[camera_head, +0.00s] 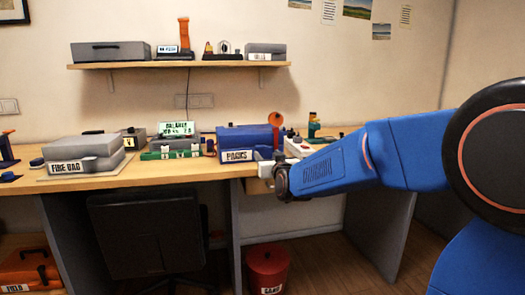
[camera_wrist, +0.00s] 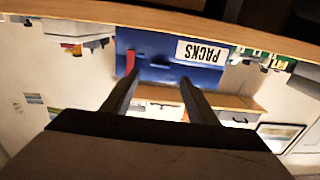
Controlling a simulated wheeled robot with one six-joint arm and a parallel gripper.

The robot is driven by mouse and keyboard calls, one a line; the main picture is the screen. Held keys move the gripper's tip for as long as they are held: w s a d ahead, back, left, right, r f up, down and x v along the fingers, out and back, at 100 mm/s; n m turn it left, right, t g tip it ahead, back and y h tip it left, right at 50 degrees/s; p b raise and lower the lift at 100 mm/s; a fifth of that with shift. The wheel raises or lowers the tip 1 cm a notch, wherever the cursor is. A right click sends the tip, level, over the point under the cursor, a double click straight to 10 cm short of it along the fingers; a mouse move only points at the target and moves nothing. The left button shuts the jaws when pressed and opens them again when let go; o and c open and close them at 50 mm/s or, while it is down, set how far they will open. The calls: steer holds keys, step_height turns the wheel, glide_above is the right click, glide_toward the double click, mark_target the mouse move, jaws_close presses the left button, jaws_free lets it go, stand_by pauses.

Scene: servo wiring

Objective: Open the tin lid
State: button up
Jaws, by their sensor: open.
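The blue box labelled PACKS (camera_head: 252,139) stands on the workbench, with its top closed. It also shows upside down in the wrist view (camera_wrist: 170,60), straight ahead of my fingers. My gripper (camera_wrist: 162,73) is open, its two dark fingers apart with nothing held. In the head view my gripper (camera_head: 265,170) is at the bench's front edge, just in front of and below the box's right part. Whether the fingers touch the box I cannot tell. No object is labelled as a tin, so I cannot tell whether this box is the tin.
The grey FIRE BAG case (camera_head: 83,155) sits at the left of the bench (camera_head: 130,180). A green board with a lit display (camera_head: 177,129) stands left of the blue box. A white power strip (camera_head: 298,147) is at its right. A red lidded bin (camera_head: 267,268) stands below.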

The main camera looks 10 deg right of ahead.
mark_target(261, 148)
steer(key=w, duration=0.8)
steer(key=shift+w+a, duration=0.1)
steer(key=shift+a, duration=0.05)
